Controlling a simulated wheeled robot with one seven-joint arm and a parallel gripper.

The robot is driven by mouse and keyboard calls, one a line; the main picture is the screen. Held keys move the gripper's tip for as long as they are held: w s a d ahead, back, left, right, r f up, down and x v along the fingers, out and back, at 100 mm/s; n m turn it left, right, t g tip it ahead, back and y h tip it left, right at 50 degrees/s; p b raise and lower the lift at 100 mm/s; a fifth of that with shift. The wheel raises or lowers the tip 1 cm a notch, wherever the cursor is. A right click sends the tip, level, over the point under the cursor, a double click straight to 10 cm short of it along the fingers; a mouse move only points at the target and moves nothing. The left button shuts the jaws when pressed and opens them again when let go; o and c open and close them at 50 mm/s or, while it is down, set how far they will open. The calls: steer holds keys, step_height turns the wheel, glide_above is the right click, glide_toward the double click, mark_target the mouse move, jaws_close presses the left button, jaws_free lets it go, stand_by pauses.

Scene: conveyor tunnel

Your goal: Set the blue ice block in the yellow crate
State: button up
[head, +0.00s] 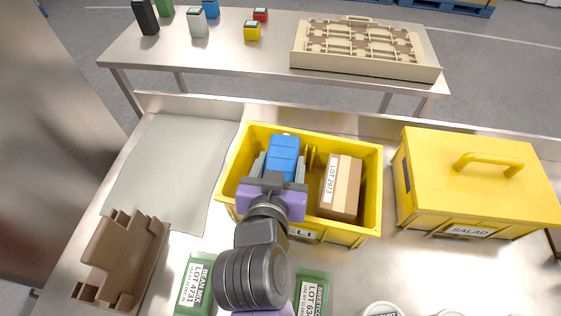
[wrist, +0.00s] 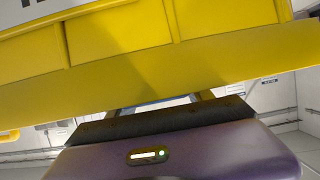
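The blue ice block (head: 283,156) is in the left part of the open yellow crate (head: 373,190), its top showing near the far rim. My gripper (head: 280,168) reaches over the crate's near rim, with a grey finger on each side of the block, and appears shut on it. Whether the block touches the crate floor is hidden. In the wrist view, the crate's yellow wall (wrist: 120,50) fills the top, and a thin blue strip of the block (wrist: 158,103) shows between the fingers.
A brown box (head: 341,186) marked LOT 2973 stands in the crate's right part. A closed yellow SALAD crate (head: 478,175) stands to the right. A grey mat (head: 170,165), a brown stepped piece (head: 120,258) and green packs (head: 196,285) lie left and in front. A back table (head: 220,55) holds small items.

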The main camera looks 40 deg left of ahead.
steer(key=o, duration=0.4)
steer(key=shift+c, duration=0.2)
steer(key=shift+s+r, duration=0.15)
steer(key=shift+r, duration=0.05)
steer(key=v, duration=1.1)
steer(key=shift+s+d+r, duration=0.2)
steer(key=shift+s, duration=0.05)
